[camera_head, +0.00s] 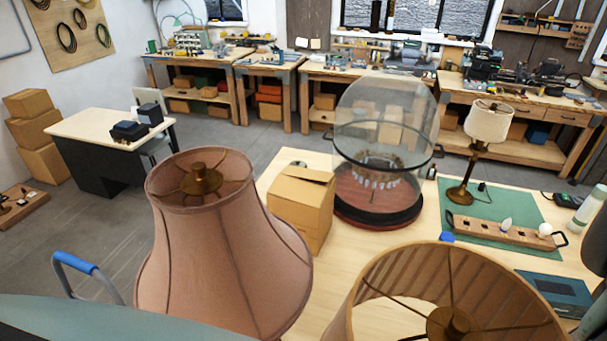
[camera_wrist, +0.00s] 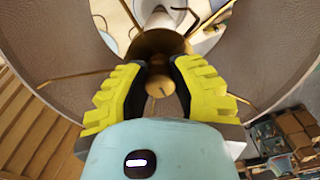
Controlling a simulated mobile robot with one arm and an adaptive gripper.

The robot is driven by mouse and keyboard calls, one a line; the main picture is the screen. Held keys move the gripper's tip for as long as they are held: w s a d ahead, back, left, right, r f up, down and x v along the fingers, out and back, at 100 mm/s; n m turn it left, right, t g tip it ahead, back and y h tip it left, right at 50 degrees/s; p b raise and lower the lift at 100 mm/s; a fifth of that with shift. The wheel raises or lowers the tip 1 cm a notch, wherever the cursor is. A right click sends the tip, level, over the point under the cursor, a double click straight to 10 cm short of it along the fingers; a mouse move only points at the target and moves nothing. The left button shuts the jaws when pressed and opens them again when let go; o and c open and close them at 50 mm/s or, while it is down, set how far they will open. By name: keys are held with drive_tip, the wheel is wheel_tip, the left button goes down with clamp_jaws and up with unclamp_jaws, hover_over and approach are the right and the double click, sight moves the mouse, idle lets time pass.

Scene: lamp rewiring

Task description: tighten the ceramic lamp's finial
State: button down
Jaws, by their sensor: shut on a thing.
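In the wrist view, my gripper (camera_wrist: 160,86) has its yellow-ribbed fingers closed around a small brass-coloured finial (camera_wrist: 159,89). The finial sits at a brass-coloured hub (camera_wrist: 158,43) inside a grey-brown lampshade (camera_wrist: 62,38), with thin spokes running outward. The fingers hide the finial's sides. In the head view, a pink shade (camera_head: 210,240) and a tan shade (camera_head: 368,295) each have a brass centre fitting, with no gripper visible at either. I cannot tell which lamp is gripped, and no ceramic body shows clearly.
The light table (camera_head: 345,310) holds a cardboard box (camera_head: 300,208), a glass dome (camera_head: 383,140), a green mat (camera_head: 520,240) with a small brass lamp (camera_head: 489,125), and a wooden bulb rack (camera_head: 500,232). Workbenches line the back wall. Grey floor is open at left.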

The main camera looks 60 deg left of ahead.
drive_tip(key=c, duration=0.7)
unclamp_jaws()
drive_tip(key=shift+c, duration=0.2)
